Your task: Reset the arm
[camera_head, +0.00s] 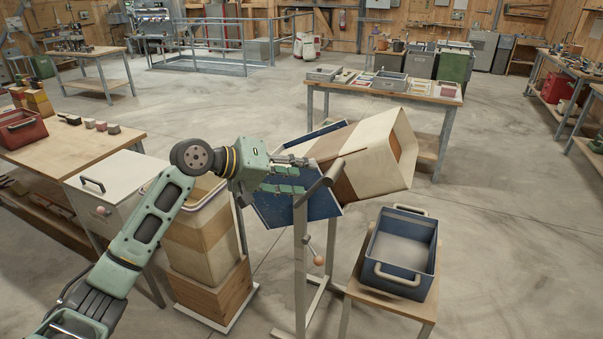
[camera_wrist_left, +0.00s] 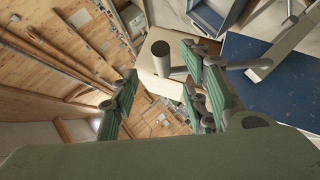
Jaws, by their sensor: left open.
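My left gripper (camera_head: 303,175) is open in the head view, its fingers pointing right beside the dark handle bar (camera_head: 320,186) at the top of the mixer stand. Nothing is visibly held. In the left wrist view the spread green-padded fingers (camera_wrist_left: 160,95) show, with the round end of a pale bar (camera_wrist_left: 161,50) beyond them; I cannot tell whether they touch. The beige and brown mixer bin (camera_head: 372,150) is tilted to the right on its blue frame (camera_head: 270,208). My right gripper is out of view.
A blue-grey tub (camera_head: 404,252) stands on a small stool right of the stand. Open floor lies behind.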

